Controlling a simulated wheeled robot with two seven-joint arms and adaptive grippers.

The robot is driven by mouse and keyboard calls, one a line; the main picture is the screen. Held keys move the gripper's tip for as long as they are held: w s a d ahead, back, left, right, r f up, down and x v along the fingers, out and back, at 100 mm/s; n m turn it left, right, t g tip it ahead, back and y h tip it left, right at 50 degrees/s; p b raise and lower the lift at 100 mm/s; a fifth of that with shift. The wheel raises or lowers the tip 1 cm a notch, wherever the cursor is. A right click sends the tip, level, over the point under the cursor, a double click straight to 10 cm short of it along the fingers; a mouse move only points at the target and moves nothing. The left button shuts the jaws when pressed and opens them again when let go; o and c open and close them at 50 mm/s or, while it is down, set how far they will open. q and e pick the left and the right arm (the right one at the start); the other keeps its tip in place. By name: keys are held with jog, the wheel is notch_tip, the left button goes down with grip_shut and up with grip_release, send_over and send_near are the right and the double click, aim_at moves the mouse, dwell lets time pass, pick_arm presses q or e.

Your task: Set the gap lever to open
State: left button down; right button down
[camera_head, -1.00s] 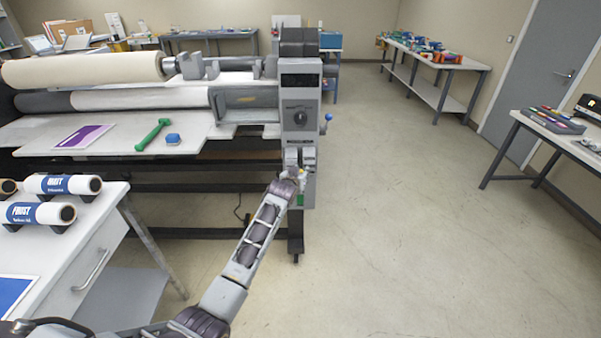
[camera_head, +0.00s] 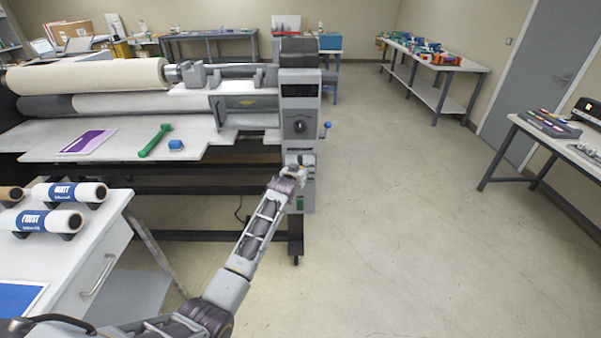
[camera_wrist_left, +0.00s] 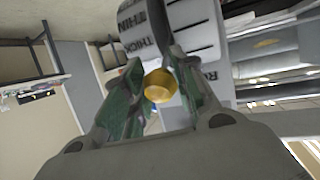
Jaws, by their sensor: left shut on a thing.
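The laminator's control column (camera_head: 299,128) stands in the middle of the head view, with a dark display and a round black dial. My left gripper (camera_head: 297,171) is at the lower part of this column and covers most of the lever there. In the left wrist view my left gripper (camera_wrist_left: 157,88) is shut on a yellow knob (camera_wrist_left: 159,86), which I take as the gap lever's end. Behind the knob is a pale drum-like part (camera_wrist_left: 178,30) with THICK and THIN lettering, seen tilted. The lever's exact setting cannot be told. My right gripper is out of view.
A blue-knobbed handle (camera_head: 327,125) sticks out right of the column. A green tool (camera_head: 155,140) and a blue item (camera_head: 176,145) lie on the laminator's feed table. A white table (camera_head: 95,245) with film rolls stands at left.

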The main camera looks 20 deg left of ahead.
pick_arm(q)
jog(key=shift+w+a+r+p, duration=0.1)
jog(key=shift+w+r+p, duration=0.25)
jog(key=shift+r, duration=0.2)
jog(key=shift+w+a+r+p, duration=0.1)
jog(key=shift+w+r+p, duration=0.15)
jog(key=shift+r, duration=0.3)
jog(key=c, duration=1.1)
grip_release()
jog(key=shift+f, duration=0.2)
jog(key=shift+s, duration=0.2)
jog(key=shift+s, duration=0.15)
jog(key=v, duration=1.1)
jog(key=shift+s, duration=0.15)
jog(key=shift+r, duration=0.25)
